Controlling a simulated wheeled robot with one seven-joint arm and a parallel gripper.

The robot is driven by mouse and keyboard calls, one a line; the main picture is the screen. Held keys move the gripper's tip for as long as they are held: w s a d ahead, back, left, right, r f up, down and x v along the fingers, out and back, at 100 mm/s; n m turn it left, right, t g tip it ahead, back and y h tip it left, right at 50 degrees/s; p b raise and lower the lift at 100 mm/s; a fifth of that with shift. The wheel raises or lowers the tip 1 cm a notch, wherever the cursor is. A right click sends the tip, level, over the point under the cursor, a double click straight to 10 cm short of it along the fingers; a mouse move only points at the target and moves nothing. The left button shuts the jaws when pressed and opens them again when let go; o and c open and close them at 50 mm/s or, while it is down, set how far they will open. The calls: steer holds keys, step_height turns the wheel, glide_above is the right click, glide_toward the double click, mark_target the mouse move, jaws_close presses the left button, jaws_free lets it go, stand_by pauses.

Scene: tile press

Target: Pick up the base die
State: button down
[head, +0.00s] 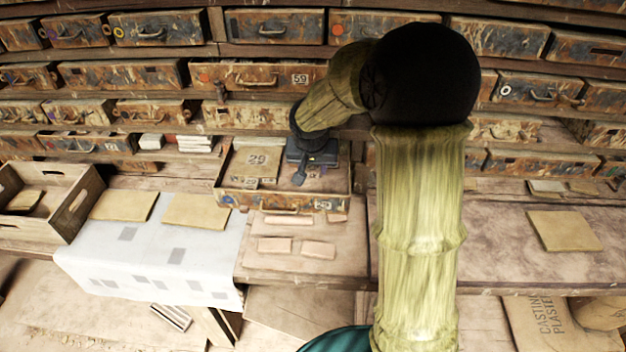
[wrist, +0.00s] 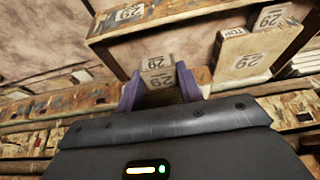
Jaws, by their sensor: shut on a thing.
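The base die (wrist: 157,64), a small tan block marked 29, sits between the purple fingers of my gripper (wrist: 159,76) in the wrist view. The fingers are shut on its sides. In the head view my gripper (head: 306,172) is at the right part of an open drawer (head: 282,201), and the held die is hidden there. A larger block marked TOP and 29 (wrist: 245,53) lies in the drawer beside my gripper; it also shows in the head view (head: 255,164). I cannot tell whether the held die touches the drawer floor.
White cloth (head: 150,258) with two tan tiles lies to the left, and a wooden crate (head: 82,208) stands at far left. Several small pinkish pieces (head: 275,245) lie before the drawer. The right bench holds a tile (head: 565,231) and free room.

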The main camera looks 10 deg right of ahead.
steer(key=s+a+b, duration=0.3)
steer(key=s, duration=0.6)
steer(key=s+a+b, duration=0.3)
steer(key=s, duration=0.6)
steer(key=shift+s+b, duration=0.3)
